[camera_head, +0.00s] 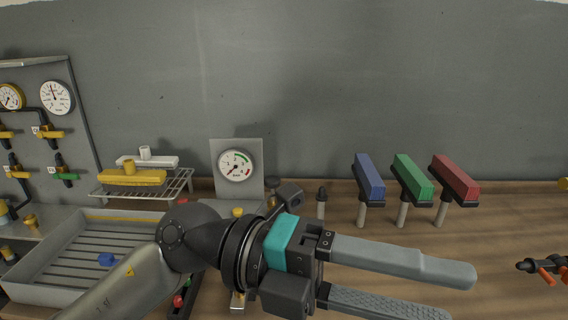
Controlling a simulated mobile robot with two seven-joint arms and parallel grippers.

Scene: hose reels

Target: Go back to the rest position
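My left arm comes in from the lower left and reaches across the front of the bench. Its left gripper (428,291) has a teal band at the wrist and two long grey fingers pointing right. The fingers are apart with nothing visible between them, so it is open and empty. It hangs in front of the wooden bench top (505,230), apart from the coloured blocks behind it. My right gripper is not in view.
Blue (369,177), green (413,177) and red (456,177) blocks stand on posts at the back. A gauge panel (237,190), a wire rack (180,187) and a grey tray (62,243) are left. An orange-handled fitting (546,268) lies right.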

